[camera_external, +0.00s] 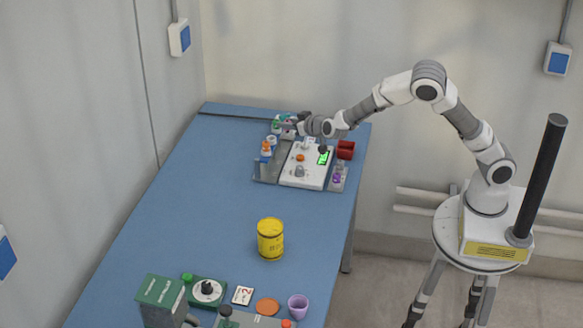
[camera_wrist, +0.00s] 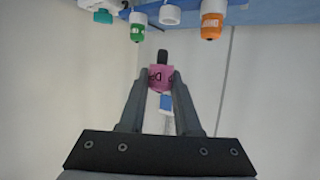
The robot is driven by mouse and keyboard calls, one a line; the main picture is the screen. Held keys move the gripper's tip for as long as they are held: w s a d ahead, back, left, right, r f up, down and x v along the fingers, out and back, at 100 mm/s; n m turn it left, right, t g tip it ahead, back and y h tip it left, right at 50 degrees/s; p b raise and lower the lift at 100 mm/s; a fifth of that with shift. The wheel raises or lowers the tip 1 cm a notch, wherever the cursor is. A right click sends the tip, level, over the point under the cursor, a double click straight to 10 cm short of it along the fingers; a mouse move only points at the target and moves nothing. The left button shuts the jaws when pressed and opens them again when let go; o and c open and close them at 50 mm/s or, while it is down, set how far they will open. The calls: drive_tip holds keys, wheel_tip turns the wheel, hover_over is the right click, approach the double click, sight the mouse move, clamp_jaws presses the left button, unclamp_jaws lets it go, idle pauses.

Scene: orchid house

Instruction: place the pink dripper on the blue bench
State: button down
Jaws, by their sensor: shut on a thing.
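The pink dripper (camera_wrist: 160,77) shows in the wrist view between my gripper's two fingers (camera_wrist: 160,85). It has a black top and dark lettering, and the fingers are shut on its sides. In the external view my gripper (camera_external: 292,123) is over the far end of the blue bench (camera_external: 195,215), by the grey tray of small bottles. The dripper is too small to make out clearly there. The wrist view appears upside down, with the bench's blue surface (camera_wrist: 270,14) along its top edge.
A green-capped bottle (camera_wrist: 137,27) and an orange-capped bottle (camera_wrist: 211,26) are near my gripper. A white device (camera_external: 305,167) and red cylinders (camera_external: 345,149) are close by. A yellow tin (camera_external: 270,239) stands mid-bench. The bench's left middle is clear; several items crowd its near end.

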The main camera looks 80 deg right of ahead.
drive_tip(key=a+f+n+t+y+b, duration=0.15)
drive_tip(key=a+f+b, duration=0.3)
drive_tip(key=a, duration=0.85)
drive_tip(key=y, duration=0.1)
hover_over(257, 218)
drive_tip(key=shift+n, duration=0.45)
wheel_tip(257, 218, down, 7)
drive_tip(key=shift+d+f, duration=0.1)
drive_tip(key=shift+f+b, duration=0.4)
drive_tip(key=shift+f, duration=1.6)
drive_tip(key=shift+f, duration=0.2)
drive_tip(key=c, duration=0.6)
unclamp_jaws()
drive_tip(key=shift+r, duration=0.1)
